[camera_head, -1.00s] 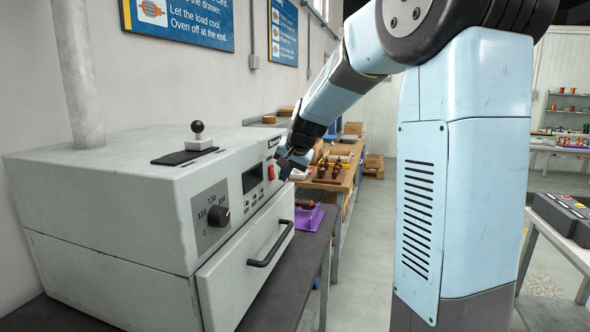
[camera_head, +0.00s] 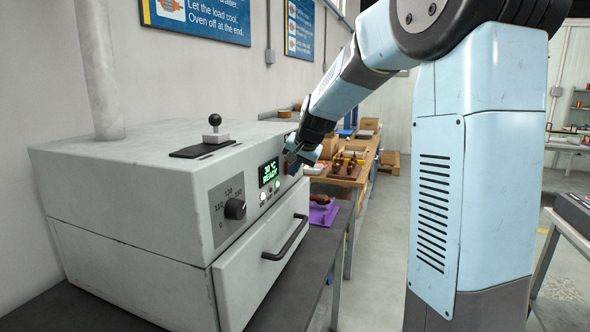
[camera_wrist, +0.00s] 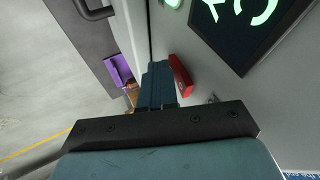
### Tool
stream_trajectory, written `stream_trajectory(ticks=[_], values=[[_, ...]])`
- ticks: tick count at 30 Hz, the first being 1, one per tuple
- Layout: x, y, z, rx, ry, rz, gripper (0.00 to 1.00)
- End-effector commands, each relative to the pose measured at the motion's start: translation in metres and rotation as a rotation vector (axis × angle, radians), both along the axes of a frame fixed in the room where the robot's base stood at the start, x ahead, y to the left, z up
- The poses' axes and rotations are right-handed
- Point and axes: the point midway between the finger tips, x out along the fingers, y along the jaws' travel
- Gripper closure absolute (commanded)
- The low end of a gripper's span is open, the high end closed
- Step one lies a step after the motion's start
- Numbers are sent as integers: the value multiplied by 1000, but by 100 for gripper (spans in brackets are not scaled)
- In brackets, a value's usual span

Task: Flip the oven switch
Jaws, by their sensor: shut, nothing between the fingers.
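The grey oven (camera_head: 120,255) stands at the left on a dark bench. Its display (camera_head: 268,173) is lit green and reads "30 °C READY"; part of the lit display (camera_wrist: 245,25) also shows in the wrist view. The red oven switch (camera_wrist: 181,75) is on the front panel, right beside my fingers in the wrist view; in the head view my gripper mostly hides it. My gripper (camera_head: 291,163) is shut and empty at the far end of the panel. Its closed fingers (camera_wrist: 158,72) are close to the switch; I cannot tell whether they touch it.
A lever with a black knob (camera_head: 214,121) stands on the oven top. A purple holder (camera_head: 322,212) is on the bench beyond. Floor right of the bench is clear.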

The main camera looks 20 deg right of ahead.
Motion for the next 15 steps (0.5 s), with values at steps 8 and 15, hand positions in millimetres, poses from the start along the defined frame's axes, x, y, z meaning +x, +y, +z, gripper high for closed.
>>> stream_trajectory(ticks=[8, 15], values=[[0, 0, 9, 1, -1, 0, 100], [1, 1, 17, 1, -3, 1, 100]])
